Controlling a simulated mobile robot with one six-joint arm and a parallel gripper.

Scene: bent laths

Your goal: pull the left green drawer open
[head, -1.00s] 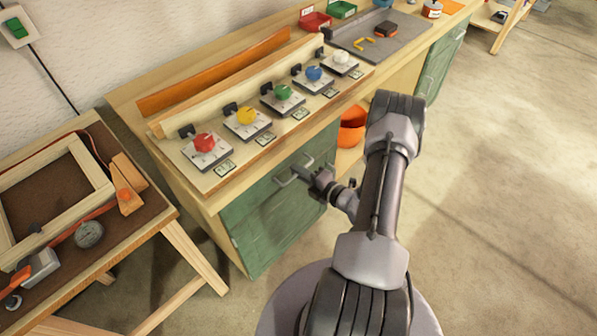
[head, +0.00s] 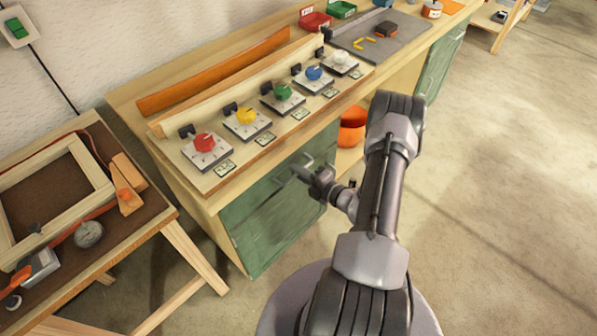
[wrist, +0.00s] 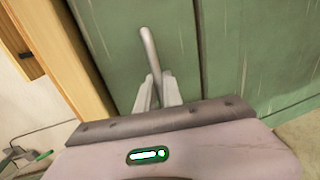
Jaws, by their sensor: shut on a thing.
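The left green drawer (head: 258,198) is in the cabinet under the workbench in the head view. Its front also fills much of the wrist view (wrist: 112,45) and looks flush with the cabinet. Its grey bar handle (wrist: 148,48) sticks up past my fingertips in the wrist view. My gripper (wrist: 158,88) is shut on this handle, one finger on each side of it.
Red, yellow, green, blue and white knobs on plates line the bench top (head: 222,184) above the drawer. A side table (head: 150,222) with a wooden frame stands at left. An orange container (head: 351,128) sits in the open bay. The floor at right is clear.

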